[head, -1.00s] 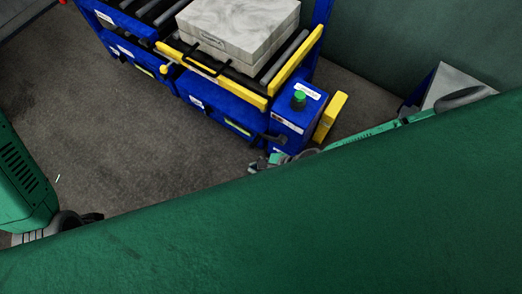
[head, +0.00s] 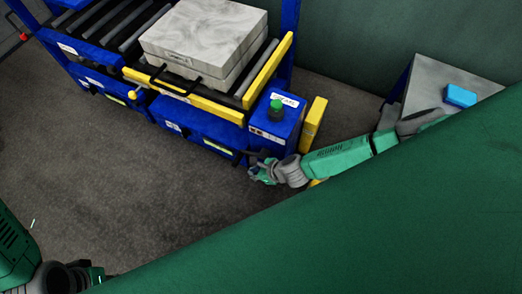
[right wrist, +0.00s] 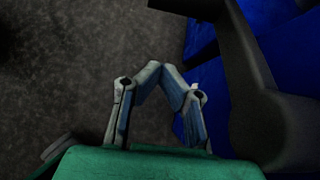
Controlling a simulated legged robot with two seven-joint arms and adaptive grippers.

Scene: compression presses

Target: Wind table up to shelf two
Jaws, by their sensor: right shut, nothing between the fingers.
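A blue press frame carries a roller table (head: 127,40) with yellow edge bars at the upper left of the head view. A grey stone-like block (head: 205,30) with a black handle (head: 176,80) sits on it. A blue box with a green button (head: 276,105) stands at the table's right front corner. My right gripper (head: 256,172) is beside the lower part of that box, close to a dark part that may be a crank. In the right wrist view its fingers (right wrist: 160,70) are shut and empty, and a dark curved bar (right wrist: 245,70) is just right of them.
A grey surface with a blue block (head: 460,95) is at the right. A yellow post (head: 313,125) stands beside the button box. The dark floor (head: 120,180) is clear. My green body covers the lower right. Part of my left arm shows at the lower left.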

